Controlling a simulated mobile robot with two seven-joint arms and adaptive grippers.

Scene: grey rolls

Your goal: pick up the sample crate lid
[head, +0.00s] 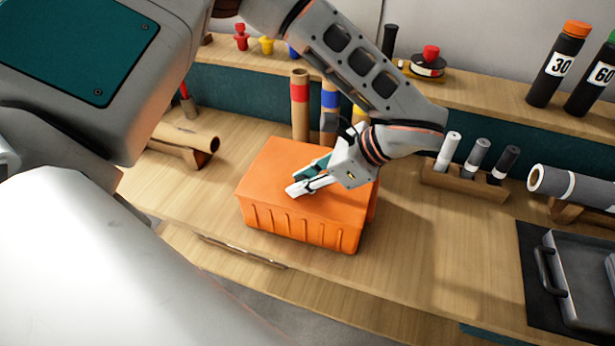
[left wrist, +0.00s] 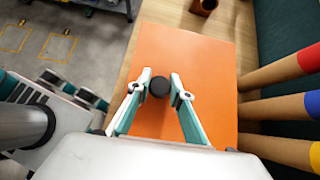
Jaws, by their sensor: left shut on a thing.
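The orange sample crate (head: 300,226) stands on the wooden bench with its flat orange lid (head: 275,160) on top. The lid looks flush with the crate walls; I see no gap. The lid fills the middle of the left wrist view (left wrist: 205,65), with a round black knob (left wrist: 159,87) on it. My left gripper (head: 298,188) reaches down onto the lid from the upper right. Its two fingers close around the knob in the left wrist view. In the head view the gripper hides the knob. My right gripper is not in view.
Upright rolls with red (head: 300,105) and blue bands stand close behind the crate. A brown roll on a cradle (head: 188,137) lies to the left. A rack of small tubes (head: 465,187) and a grey tray (head: 580,280) are to the right. Bare bench lies between crate and tray.

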